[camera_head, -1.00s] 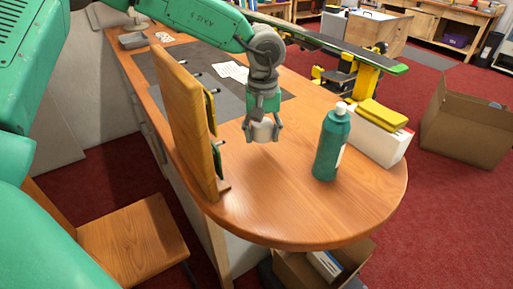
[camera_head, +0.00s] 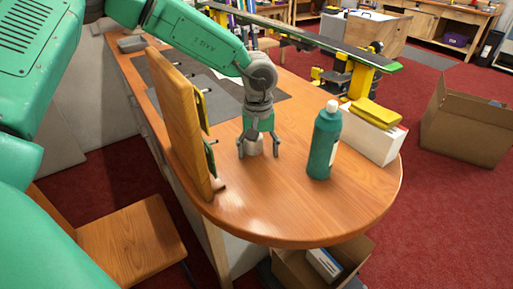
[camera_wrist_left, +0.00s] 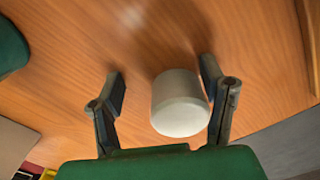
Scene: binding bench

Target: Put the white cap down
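The white cap (camera_head: 254,147) is a short pale cylinder at the wooden table top (camera_head: 300,210), between the fingers of my left gripper (camera_head: 258,152). In the left wrist view, the cap (camera_wrist_left: 180,103) sits nearer the right-hand finger, with a clear gap to the left-hand finger. My left gripper (camera_wrist_left: 162,88) is open around it. The cap appears upright on the table; its contact edge is partly hidden. I cannot tell whether it touches the right-hand finger. My right gripper is not in view.
A green bottle (camera_head: 324,145) with a white top stands right of the gripper. An upright wooden board (camera_head: 178,125) stands to its left. A white box (camera_head: 373,138) with a yellow item (camera_head: 376,113) lies beyond the bottle. The table front is clear.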

